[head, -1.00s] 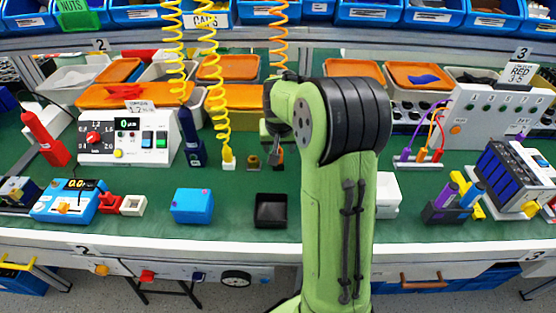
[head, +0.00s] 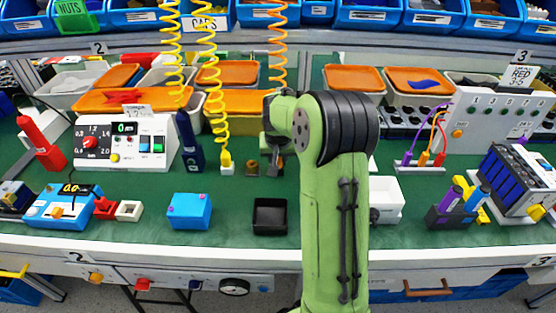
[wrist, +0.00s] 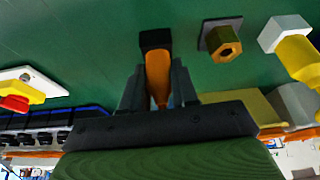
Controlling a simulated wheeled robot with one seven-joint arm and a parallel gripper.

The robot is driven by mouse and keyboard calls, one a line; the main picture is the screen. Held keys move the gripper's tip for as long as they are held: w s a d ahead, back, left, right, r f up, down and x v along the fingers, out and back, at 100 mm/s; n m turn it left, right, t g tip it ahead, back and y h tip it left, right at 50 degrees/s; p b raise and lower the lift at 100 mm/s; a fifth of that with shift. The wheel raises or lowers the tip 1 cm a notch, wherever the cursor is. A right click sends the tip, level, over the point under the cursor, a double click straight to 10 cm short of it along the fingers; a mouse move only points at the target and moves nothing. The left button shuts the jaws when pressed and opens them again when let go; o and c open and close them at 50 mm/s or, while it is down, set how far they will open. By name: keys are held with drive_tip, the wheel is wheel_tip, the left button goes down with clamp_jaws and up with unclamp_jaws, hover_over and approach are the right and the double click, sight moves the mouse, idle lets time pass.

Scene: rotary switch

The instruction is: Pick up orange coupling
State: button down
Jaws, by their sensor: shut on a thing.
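The orange coupling (wrist: 158,75) shows in the wrist view, upright in the picture between the two dark fingers of my gripper (wrist: 157,88). The fingers are shut on its sides. Its far end meets a small black block (wrist: 155,39) on the green bench; I cannot tell whether it is still seated there. In the head view my gripper (head: 272,168) is low over the bench at the middle, and it hides most of the coupling. The orange coiled hose (head: 278,48) hangs down behind my arm.
A brass hex fitting (wrist: 222,43) on a dark base stands close to the gripper. Beside it is the yellow coupling (wrist: 300,58) on a white block. A black tray (head: 270,215) and a blue box (head: 189,211) stand nearer the front. Orange-lidded bins (head: 235,101) are behind.

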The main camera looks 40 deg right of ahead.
wheel_tip(320, 180, up, 10)
drive_tip(key=p, duration=0.4)
drive_tip(key=shift+r, duration=0.1)
drive_tip(key=c, duration=1.5)
unclamp_jaws()
clamp_jaws()
